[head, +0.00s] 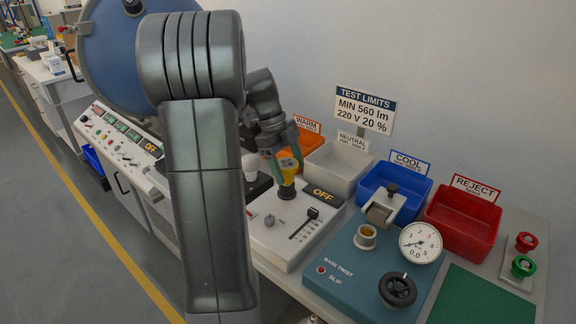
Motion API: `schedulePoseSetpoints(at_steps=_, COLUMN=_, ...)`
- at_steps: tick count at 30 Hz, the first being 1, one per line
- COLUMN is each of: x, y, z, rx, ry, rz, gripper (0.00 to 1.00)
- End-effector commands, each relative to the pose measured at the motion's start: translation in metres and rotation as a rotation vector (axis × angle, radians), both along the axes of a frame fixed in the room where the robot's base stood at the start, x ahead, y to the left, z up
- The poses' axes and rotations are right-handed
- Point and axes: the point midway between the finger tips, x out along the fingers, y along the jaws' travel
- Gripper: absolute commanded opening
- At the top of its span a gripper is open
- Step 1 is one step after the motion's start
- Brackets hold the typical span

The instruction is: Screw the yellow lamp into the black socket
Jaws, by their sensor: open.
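The yellow lamp (288,171) stands upright at the black socket (287,192) on a white control box with an OFF display. Its lower end meets the top of the socket; I cannot tell how deep it sits. My gripper (283,155) comes down from above with its greenish fingers on either side of the lamp's upper part. It is open, and the fingers hide some of the lamp. Whether a finger touches the lamp is too small to tell.
A white bulb (250,163) stands just left, partly behind my arm. Orange (310,139), white (337,167), blue (409,181) and red (462,222) bins line the wall. A teal base-twist fixture (345,262) with a gauge (420,243) stands at the right.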

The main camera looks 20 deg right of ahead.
Motion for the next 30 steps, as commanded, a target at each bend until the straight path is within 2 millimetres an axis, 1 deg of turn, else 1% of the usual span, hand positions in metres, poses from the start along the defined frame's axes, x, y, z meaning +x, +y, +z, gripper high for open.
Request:
schedulePoseSetpoints(at_steps=2, x=-0.0003, y=0.0005, z=-0.0010, rx=0.000, ry=0.000, rz=0.048, gripper=0.70)
schedulePoseSetpoints(at_steps=15, x=0.0019, y=-0.0001, z=-0.0018, rx=-0.002, ry=-0.002, rz=0.619, gripper=0.70)
schedulePoseSetpoints(at_steps=30, x=0.0041, y=-0.0010, z=0.0005, rx=-0.001, ry=-0.003, rz=1.194, gripper=0.70)
